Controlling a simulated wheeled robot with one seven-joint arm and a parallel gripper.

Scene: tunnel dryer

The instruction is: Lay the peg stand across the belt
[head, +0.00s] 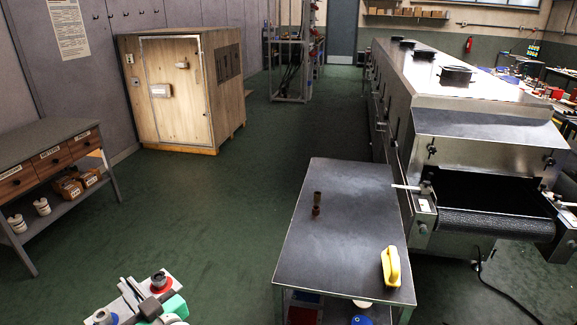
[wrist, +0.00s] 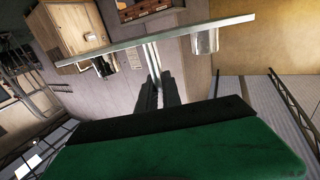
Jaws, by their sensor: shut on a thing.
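The peg stand (wrist: 225,25) shows in the wrist view as a long pale metal bar with a short stem and cylinder-like parts below the bar. My gripper (wrist: 160,92) is shut on the stem with its dark fingers, and the bar slants across the picture beyond them. In the head view my green gripper body is low at the left, partly cut by the bottom edge, with pale grey parts beside it that I cannot sort out clearly. The belt (head: 490,222) is dark mesh at the near mouth of the steel tunnel dryer (head: 480,125), at the right, well apart from my gripper.
A dark-topped table (head: 335,235) stands left of the belt, bearing a yellow handled object (head: 391,266) and a small brown peg-like object (head: 317,203). A drawer bench (head: 50,150) and wooden cabinet (head: 185,85) stand left. Green floor is clear between; a cable (head: 500,300) lies below the belt.

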